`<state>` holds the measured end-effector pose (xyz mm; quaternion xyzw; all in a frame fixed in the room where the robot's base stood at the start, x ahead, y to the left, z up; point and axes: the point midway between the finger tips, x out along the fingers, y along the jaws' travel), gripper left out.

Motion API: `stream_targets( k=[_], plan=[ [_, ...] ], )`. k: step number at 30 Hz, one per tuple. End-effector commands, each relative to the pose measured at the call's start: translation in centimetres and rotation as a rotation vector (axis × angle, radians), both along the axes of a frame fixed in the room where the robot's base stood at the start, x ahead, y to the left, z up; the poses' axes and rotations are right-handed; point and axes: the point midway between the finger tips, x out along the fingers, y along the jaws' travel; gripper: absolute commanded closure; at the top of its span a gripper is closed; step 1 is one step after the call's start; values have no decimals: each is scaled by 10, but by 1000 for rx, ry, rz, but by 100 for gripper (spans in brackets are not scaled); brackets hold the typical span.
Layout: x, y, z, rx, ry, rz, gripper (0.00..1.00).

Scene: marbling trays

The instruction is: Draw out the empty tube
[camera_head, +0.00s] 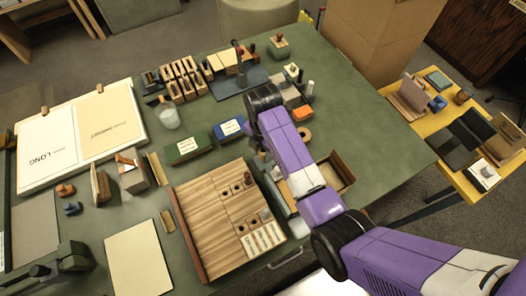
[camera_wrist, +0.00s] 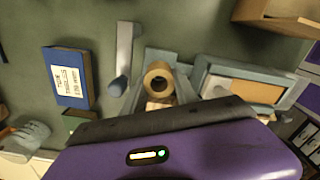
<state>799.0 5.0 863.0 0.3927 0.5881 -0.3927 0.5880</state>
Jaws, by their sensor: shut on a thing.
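A tan cardboard tube (camera_wrist: 158,77), with its hollow end facing the camera, shows in the wrist view against a grey-blue holder (camera_wrist: 184,86). A grey crank-like handle (camera_wrist: 123,58) stands just to its left. My gripper (camera_wrist: 160,105) is at the tube, its purple body filling the bottom of the wrist view. It is shut on the tube; its fingertips are mostly hidden. In the head view my gripper (camera_head: 262,158) is low over the table, right of the wooden board, and my own arm hides the tube. How far the tube sits in the holder cannot be told.
A grey-framed tray (camera_wrist: 245,88) lies right of the holder, with an open cardboard box (camera_wrist: 275,14) beyond. A blue box (camera_wrist: 70,77) is on the left. In the head view, a wooden board (camera_head: 213,200) with holes lies left of my gripper.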

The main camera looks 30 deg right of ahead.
Motion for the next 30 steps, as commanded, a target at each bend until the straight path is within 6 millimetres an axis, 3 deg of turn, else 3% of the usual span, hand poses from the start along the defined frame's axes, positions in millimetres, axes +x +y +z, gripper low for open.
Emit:
stream_targets(
  k=[18, 30],
  plan=[
    [0, 0, 27, 0, 0, 0, 100],
    [0, 0, 29, 0, 0, 0, 100]
  ],
)
